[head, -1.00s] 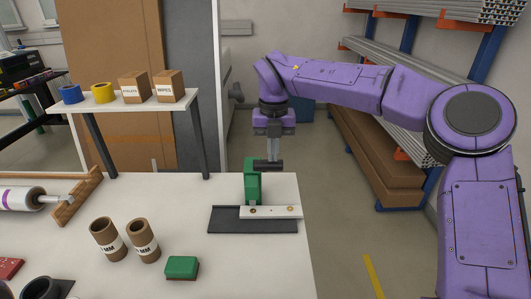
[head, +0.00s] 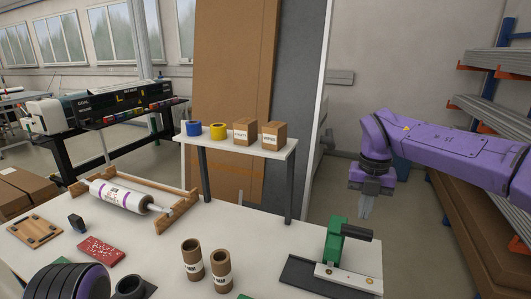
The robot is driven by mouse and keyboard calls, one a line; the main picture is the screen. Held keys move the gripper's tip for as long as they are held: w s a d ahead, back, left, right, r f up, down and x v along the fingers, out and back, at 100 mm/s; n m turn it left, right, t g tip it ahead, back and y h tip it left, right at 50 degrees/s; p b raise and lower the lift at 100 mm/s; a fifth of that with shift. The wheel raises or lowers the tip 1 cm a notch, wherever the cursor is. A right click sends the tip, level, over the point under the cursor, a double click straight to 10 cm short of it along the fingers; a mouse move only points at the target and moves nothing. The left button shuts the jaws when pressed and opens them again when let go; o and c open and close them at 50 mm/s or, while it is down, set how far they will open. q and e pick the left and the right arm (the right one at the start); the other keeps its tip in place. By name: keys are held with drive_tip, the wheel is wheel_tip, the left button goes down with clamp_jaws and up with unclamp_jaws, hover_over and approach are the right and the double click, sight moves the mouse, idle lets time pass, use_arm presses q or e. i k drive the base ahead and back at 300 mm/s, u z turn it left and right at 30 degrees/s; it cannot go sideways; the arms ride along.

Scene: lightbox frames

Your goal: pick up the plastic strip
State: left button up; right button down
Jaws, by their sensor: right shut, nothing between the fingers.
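A white strip (head: 346,278) with small brown dots, which looks like the plastic strip, lies across the dark base (head: 300,275) at the right end of the white table. A green upright tool (head: 333,243) with a black handle stands at its back edge. My right gripper (head: 366,212) points down, shut and empty, above and behind the green tool and clear of the strip. The part of my left arm (head: 72,282) at the lower left shows, but its gripper is outside the picture.
Two brown cardboard tubes (head: 192,258) stand left of the dark base. A small shelf (head: 240,148) holds tape rolls and boxes at the back. A film roll (head: 118,196) lies in a wooden cradle at left. Metal racks (head: 480,110) stand at right.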

sight(375, 287)
drive_tip(key=k, duration=0.95)
drive_tip(key=z, duration=0.05)
